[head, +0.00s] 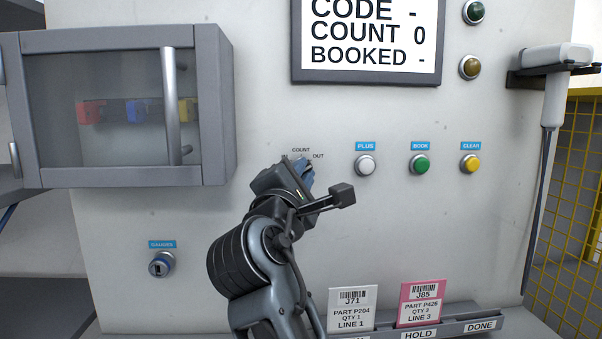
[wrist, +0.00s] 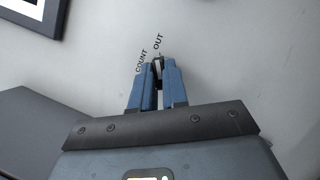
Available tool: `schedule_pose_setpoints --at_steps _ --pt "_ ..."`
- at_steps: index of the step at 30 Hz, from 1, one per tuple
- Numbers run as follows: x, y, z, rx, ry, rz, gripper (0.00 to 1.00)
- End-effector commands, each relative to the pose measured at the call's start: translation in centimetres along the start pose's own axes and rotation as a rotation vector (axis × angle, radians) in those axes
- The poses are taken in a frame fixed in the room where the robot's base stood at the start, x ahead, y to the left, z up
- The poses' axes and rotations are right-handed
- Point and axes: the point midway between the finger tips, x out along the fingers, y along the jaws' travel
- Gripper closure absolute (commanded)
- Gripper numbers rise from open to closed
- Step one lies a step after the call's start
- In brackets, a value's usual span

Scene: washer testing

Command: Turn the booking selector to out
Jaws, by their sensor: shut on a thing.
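The booking selector sits on the pale panel in the head view, below the screen, with the labels COUNT and OUT (head: 318,156) above it; a label at its left is partly covered. In the wrist view the small selector knob (wrist: 159,67) shows between the blue fingertips, just below the word OUT. My gripper (head: 304,170) reaches up to it from below; in the wrist view its fingers (wrist: 158,80) are closed on the knob from both sides. The fingers hide most of the knob, so I cannot tell for sure which label it points to.
The screen (head: 368,78) reads CODE -, COUNT 0, BOOKED -. PLUS (head: 365,165), BOOK (head: 420,164) and CLEAR (head: 470,164) buttons are at right. A glazed cabinet (head: 215,110) juts out at left. A GAUGES keylock (head: 161,264) and a card rack (head: 455,328) are lower.

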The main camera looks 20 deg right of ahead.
Motion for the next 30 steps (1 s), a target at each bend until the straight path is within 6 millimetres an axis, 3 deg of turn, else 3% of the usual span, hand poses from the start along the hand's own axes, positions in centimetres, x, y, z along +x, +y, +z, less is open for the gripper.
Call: schedule_pose_setpoints --at_steps 20,21,28,30 --pt "0.01 -0.04 0.00 0.055 0.000 -0.024 1.00" --pt "0.01 -0.04 0.00 0.055 0.000 -0.024 0.82" --pt "0.01 -0.02 0.00 0.054 0.000 -0.023 0.61" --pt "0.01 -0.01 0.00 0.054 0.000 -0.023 0.61"
